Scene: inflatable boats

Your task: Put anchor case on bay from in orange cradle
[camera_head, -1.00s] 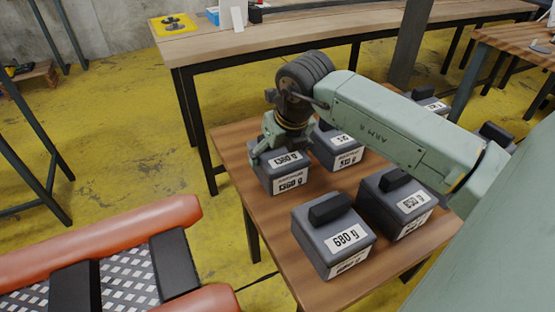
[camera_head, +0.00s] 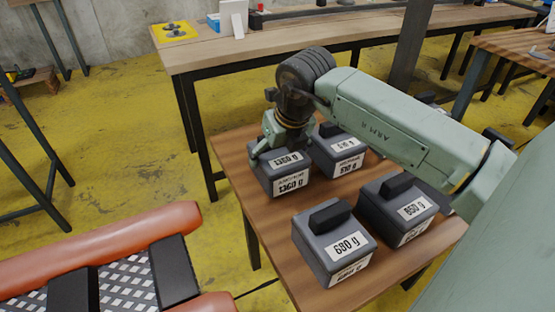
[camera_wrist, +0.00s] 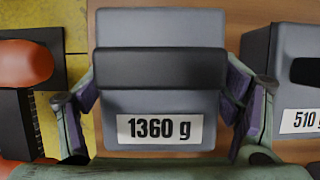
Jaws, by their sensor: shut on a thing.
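A dark grey case (camera_head: 262,179) labelled 1360 g sits at the left corner of a wooden table. My gripper (camera_head: 268,150) is above it, closed on its black top bar. In the wrist view the fingers of my gripper (camera_wrist: 162,90) press both ends of the bar (camera_wrist: 160,67), and the 1360 g label (camera_wrist: 160,129) faces up. I cannot tell any gap between case and table. Orange tubes (camera_head: 100,245) with black cross bars and a metal grating, part of a boat or cradle, lie at lower left; they are partly cut off. No case is visible there.
Close by on the wooden table (camera_head: 262,216) are cases marked 510 g (camera_head: 328,157), 680 g (camera_head: 318,252) and 850 g (camera_head: 377,215). A long bench (camera_head: 300,45) behind holds a yellow plate (camera_head: 175,32). Yellow floor separates table and orange tubes.

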